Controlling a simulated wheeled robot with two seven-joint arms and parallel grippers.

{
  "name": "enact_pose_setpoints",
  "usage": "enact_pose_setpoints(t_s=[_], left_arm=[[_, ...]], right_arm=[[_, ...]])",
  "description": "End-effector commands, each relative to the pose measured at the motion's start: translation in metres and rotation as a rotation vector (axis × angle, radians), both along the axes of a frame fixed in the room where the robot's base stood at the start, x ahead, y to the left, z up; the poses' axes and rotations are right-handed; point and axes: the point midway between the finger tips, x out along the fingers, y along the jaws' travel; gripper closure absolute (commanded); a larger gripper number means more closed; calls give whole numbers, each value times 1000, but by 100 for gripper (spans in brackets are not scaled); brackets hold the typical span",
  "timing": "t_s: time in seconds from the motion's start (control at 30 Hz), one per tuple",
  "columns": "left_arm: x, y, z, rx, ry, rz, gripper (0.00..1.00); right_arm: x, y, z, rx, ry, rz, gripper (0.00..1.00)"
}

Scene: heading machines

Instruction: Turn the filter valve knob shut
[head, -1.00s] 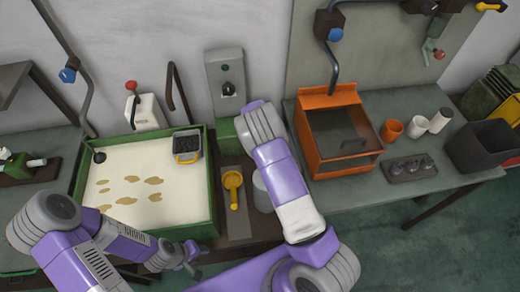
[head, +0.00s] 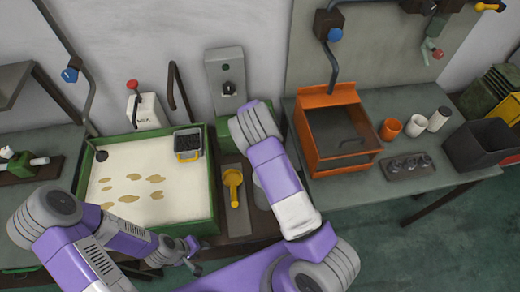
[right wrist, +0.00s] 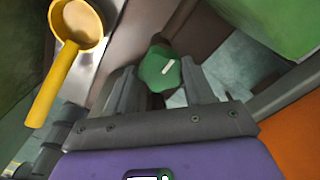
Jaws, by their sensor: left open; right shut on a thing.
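A green knob (right wrist: 160,70) with a short white mark sits between the fingers of my right gripper (right wrist: 160,84) in the right wrist view. The mark slants up to the right. The fingers are closed on the knob's sides, and its mount is mostly hidden. In the head view my right forearm hides this gripper and the knob. My left gripper (head: 190,252) is open and empty, low in front of the green-framed sand-coloured tray (head: 212,215), apart from the knob.
A yellow scoop (head: 232,183) lies just left of my right arm; it also shows in the right wrist view (right wrist: 70,45). An orange box (head: 312,150) stands to the right. Blue-knobbed pipes (head: 70,75) hang on the wall. Cups and a dark bin (head: 480,145) are farther right.

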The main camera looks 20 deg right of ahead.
Motion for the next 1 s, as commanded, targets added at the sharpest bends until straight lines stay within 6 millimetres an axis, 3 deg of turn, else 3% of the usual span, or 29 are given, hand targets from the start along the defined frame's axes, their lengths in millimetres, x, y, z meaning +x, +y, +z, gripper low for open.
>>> enact_pose_setpoints(t_s=[0.17, 0.2, 0.33, 0.67, 1.0], left_arm=[[0, 0, 0, 0, 0, 0, 57], [0, 0, 0, 0, 0, 0, 57], [0, 0, 0, 0, 0, 0, 57], [0, 0, 0, 0, 0, 0, 57], [0, 0, 5, 0, 0, 0, 57]], right_arm=[[0, 0, 0, 1, 0, -2, 78], [0, 0, 0, 1, 0, -2, 41], [0, 0, 0, 1, 0, -1, 23], [0, 0, 4, 0, -1, 1, 23], [0, 1, 57, 1, -3, 1, 23]])
